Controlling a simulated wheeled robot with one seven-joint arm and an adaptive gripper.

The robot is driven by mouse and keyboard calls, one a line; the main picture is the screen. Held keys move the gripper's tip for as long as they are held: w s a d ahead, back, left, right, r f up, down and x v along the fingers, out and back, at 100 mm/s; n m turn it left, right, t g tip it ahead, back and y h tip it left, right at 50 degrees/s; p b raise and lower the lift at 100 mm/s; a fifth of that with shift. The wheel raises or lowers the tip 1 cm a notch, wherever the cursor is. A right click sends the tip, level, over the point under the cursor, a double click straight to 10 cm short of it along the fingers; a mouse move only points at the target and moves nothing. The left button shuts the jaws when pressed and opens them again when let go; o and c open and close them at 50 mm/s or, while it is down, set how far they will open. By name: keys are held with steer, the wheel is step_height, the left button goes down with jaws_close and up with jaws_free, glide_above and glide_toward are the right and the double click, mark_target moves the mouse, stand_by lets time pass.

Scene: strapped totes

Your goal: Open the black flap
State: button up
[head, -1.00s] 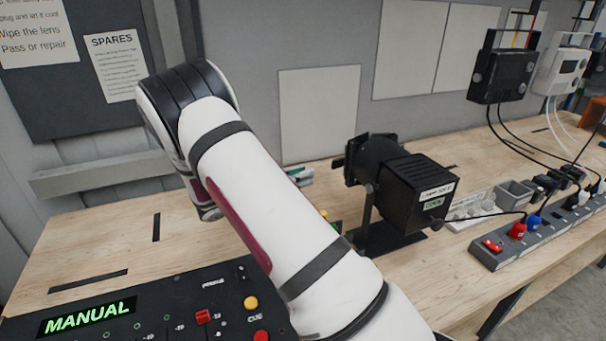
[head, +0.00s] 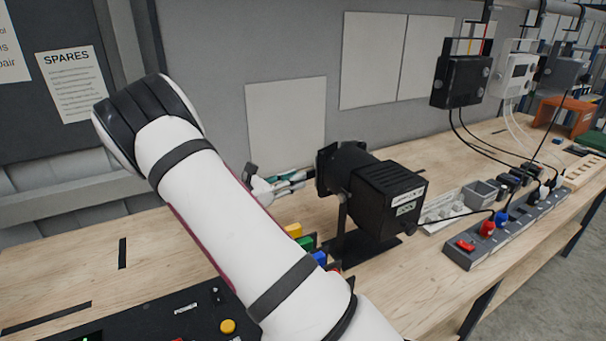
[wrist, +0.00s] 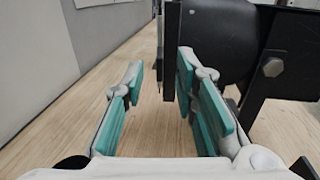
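A black lamp (head: 385,195) stands on the bench on a dark stand, its front facing left in the head view. My gripper (head: 308,178), with teal finger pads, is at the lamp's front. In the wrist view my gripper (wrist: 160,68) is open, its fingers apart. A thin black flap (wrist: 171,50), seen edge-on, stands upright between the fingers. It is close to the right finger; I cannot tell whether they touch. The lamp's round black body (wrist: 222,40) is right of it. In the head view the flap is hard to make out from the lamp's front.
Coloured blocks (head: 293,231) sit left of the lamp's stand, close to my arm. A black control panel (head: 180,318) lies at the front. A power strip (head: 480,245) and grey tray (head: 480,192) are to the right. Bare bench (head: 60,260) lies left.

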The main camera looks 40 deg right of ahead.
steer(key=d, duration=0.3)
steer(key=shift+s+d, duration=0.1)
steer(key=shift+s, duration=0.05)
jaws_close()
